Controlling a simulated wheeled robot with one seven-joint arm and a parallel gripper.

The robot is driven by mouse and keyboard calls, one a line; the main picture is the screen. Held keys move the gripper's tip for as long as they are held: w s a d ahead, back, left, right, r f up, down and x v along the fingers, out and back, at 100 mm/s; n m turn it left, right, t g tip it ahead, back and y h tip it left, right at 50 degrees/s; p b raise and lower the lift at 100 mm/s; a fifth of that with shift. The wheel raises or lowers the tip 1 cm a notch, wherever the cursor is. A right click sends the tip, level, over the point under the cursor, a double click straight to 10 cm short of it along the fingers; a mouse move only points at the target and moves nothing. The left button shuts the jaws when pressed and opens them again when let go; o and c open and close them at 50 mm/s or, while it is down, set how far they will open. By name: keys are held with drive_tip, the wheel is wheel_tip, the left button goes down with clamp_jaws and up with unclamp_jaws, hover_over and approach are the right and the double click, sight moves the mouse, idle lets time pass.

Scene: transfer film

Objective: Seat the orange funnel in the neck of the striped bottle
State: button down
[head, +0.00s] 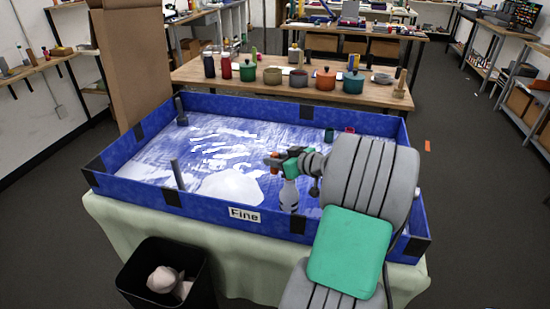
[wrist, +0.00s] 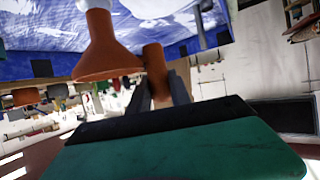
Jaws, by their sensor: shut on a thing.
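The orange funnel (wrist: 104,50) fills the left of the wrist view, its wide rim towards the camera and its spout pointing away. My gripper (wrist: 160,88) is shut on the upright orange grip at the funnel's side. A white patch (wrist: 95,4) shows at the spout's tip, perhaps the bottle's top; I cannot tell whether the spout is inside it. In the head view the striped bottle (head: 289,196) stands upright in the blue tray near its front wall. My gripper (head: 284,160) is just above it, with a bit of the orange funnel (head: 271,159) showing; the bottle's mouth is hidden.
The blue-walled tray (head: 140,191) has two grey posts at its left and two small cups (head: 329,135) at the back right. A label reading "Fine" (head: 244,214) is on its front. A black bin (head: 168,275) stands below. A wooden table (head: 225,84) with pots lies beyond.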

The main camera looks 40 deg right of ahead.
sight(278, 171)
drive_tip(key=shift+s+a+f+b, duration=0.1)
drive_tip(key=shift+s+f+b, duration=0.05)
drive_tip(key=shift+f+b, duration=1.3)
drive_tip(key=shift+f, duration=0.45)
drive_tip(key=shift+b, duration=0.35)
drive_tip(key=shift+f, duration=0.1)
drive_tip(key=shift+f+b, duration=0.2)
drive_tip(key=shift+b, duration=0.1)
drive_tip(key=c, duration=1.1)
unclamp_jaws()
